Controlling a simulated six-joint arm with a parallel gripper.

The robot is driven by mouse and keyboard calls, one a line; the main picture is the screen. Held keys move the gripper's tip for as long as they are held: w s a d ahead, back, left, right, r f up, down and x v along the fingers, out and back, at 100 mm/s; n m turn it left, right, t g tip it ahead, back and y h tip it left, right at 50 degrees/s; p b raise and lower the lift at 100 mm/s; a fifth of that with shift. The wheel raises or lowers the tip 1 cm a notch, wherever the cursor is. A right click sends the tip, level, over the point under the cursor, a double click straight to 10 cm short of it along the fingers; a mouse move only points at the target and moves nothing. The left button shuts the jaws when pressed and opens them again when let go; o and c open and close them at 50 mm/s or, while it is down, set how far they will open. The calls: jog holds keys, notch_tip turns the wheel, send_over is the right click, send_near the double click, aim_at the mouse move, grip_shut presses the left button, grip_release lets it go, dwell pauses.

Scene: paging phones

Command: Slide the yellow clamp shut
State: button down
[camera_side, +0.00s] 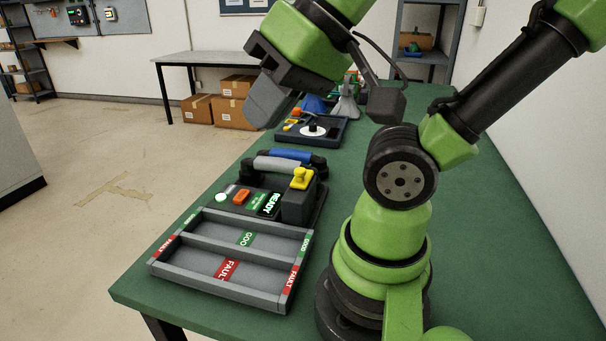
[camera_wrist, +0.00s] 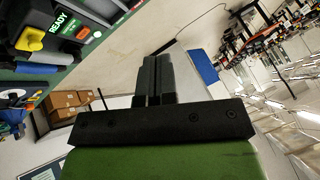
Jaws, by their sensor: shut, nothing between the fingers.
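The yellow clamp (camera_side: 302,178) sits on top of a dark block on the test fixture (camera_side: 298,206), beside a lit green READY display (camera_side: 269,205). The clamp (camera_wrist: 30,39) also shows at the upper left of the wrist view. I cannot tell its exact slide position. My gripper (camera_side: 266,104) is raised in the air, above and behind the fixture in the side view and well apart from the clamp. In the wrist view its two fingers (camera_wrist: 153,80) are together with nothing between them.
A grey two-part tray (camera_side: 285,302) marked GOOD and FAULT stands in front of the fixture. Grey and blue handsets (camera_side: 293,155) lie behind the display. A dark tray (camera_side: 333,137) with small parts is farther back. The green table (camera_side: 490,230) is clear at right.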

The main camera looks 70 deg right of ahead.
jog(key=c, duration=1.3)
grip_release()
jog(key=shift+w+d, duration=0.15)
jog(key=shift+w, duration=0.05)
jog(key=o, duration=0.4)
jog(key=d, duration=0.1)
jog(key=w+d+m+h, duration=0.1)
jog(key=w+d+m+g, duration=0.1)
jog(key=shift+w+f, duration=0.15)
jog(key=shift+f, duration=0.1)
jog(key=m+g+h, duration=0.1)
jog(key=m+g, duration=0.5)
jog(key=m, duration=0.3)
send_over(300, 169)
notch_tip(300, 169, down, 9)
notch_tip(300, 169, down, 10)
jog(key=shift+a+r, duration=0.1)
